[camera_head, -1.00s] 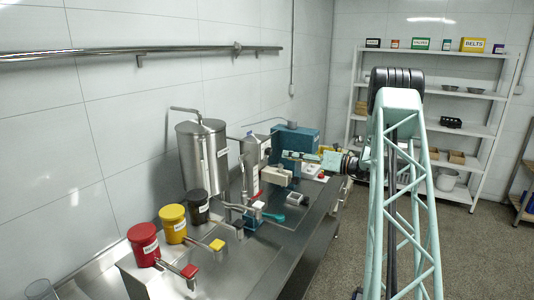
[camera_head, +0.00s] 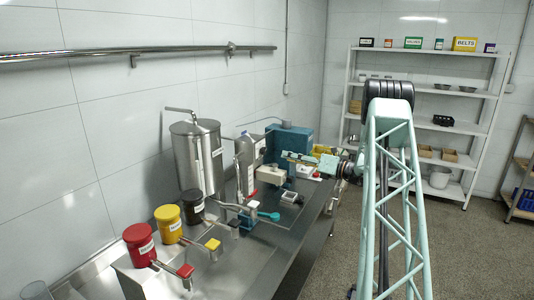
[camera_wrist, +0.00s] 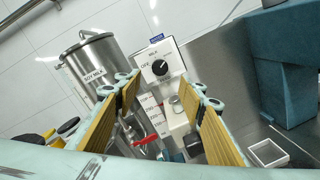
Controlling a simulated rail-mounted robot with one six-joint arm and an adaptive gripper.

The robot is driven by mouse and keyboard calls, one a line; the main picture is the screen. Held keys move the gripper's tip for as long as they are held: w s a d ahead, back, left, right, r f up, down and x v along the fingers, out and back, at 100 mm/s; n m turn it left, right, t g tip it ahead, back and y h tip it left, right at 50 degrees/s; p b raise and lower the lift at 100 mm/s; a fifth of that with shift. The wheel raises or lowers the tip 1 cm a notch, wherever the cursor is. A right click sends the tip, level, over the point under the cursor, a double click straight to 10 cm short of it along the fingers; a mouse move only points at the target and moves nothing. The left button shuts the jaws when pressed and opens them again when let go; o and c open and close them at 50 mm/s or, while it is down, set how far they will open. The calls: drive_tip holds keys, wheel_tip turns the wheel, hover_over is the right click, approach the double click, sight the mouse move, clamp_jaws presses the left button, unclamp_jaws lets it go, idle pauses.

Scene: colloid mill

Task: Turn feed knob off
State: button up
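The feed knob (camera_wrist: 160,67) is a round black dial on a white panel (camera_wrist: 150,54) in the wrist view. The word OFF is printed left of the dial. I cannot clearly tell where its pointer stands. My gripper (camera_wrist: 163,92) is open, with its two ridged yellow-padded fingers apart and the knob beyond, between them in the picture. Nothing is between the pads, and the knob looks untouched. In the head view my gripper (camera_head: 290,156) reaches left over the counter; the knob's face cannot be made out there.
A steel SOY MILK tank (camera_wrist: 93,72) stands left of the panel. A blue machine housing (camera_wrist: 290,60) stands close on the right. Red (camera_head: 140,245), yellow (camera_head: 171,224) and black (camera_head: 193,206) lidded containers line the counter (camera_head: 265,250). A shelf (camera_head: 430,95) stands at the back.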

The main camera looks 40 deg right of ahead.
sight(265, 151)
drive_tip(key=p+x, duration=0.1)
drive_tip(key=x, duration=1.2)
drive_tip(key=shift+c, duration=0.3)
drive_tip(key=c, duration=0.8)
